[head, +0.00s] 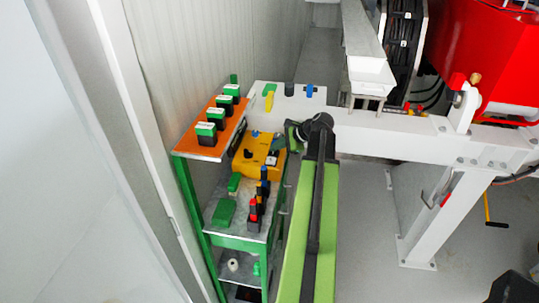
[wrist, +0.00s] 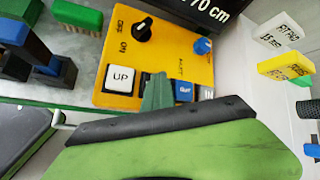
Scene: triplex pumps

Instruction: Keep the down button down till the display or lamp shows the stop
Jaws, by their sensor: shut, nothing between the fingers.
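A yellow control box (wrist: 108,68) fills the middle of the wrist view; in the head view the box (head: 253,165) sits on the green-framed shelf. It has a white UP button (wrist: 122,78) and a blue button (wrist: 183,91) whose label I cannot read. A dark display (wrist: 228,14) above reads 70 cm; any earlier part of the reading is cut off. My gripper (wrist: 158,92) is shut, its green tip over the box between the white and blue buttons. It hides what lies under it, so I cannot tell whether it touches or presses a button.
The box also carries a black OFF/ON knob (wrist: 143,30) and a blue knob (wrist: 202,46). Green and dark blocks (wrist: 55,72) stand to the left. A white beam (head: 400,130) with yellow and blue labelled pieces runs on the right. An orange shelf (head: 200,147) stands left.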

